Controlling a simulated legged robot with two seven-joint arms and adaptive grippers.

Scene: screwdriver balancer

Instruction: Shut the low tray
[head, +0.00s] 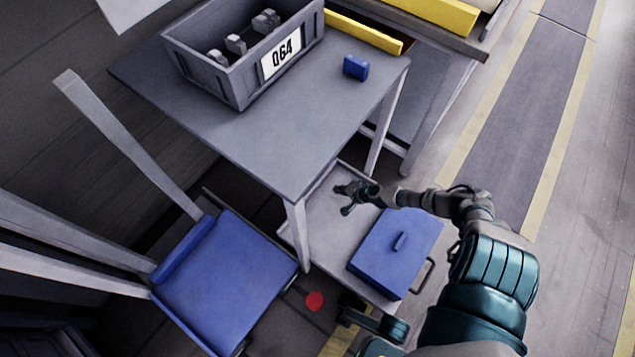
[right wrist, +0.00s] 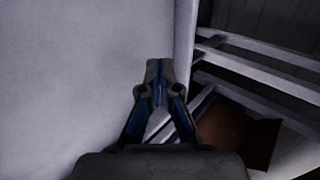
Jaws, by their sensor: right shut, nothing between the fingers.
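The low tray (head: 329,231) is a grey flat shelf under the grey table, sticking out past the table's front edge. A blue lidded box (head: 395,252) with a small handle on top sits on its outer end. A dark handle loop (head: 424,275) shows beside the box at the tray's outer end. My right gripper (head: 345,198) is over the tray, left of and beyond the box, near the table's edge. In the right wrist view my right gripper (right wrist: 158,72) has its fingertips together and empty, beside a pale flat surface. My left gripper does not show clearly.
The grey table (head: 262,148) carries a grey bin (head: 217,77) labelled 064 and a small blue block (head: 356,67). A blue-seated chair (head: 228,275) stands left of the tray. A red disc (head: 315,301) lies on the floor. Open floor lies to the right.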

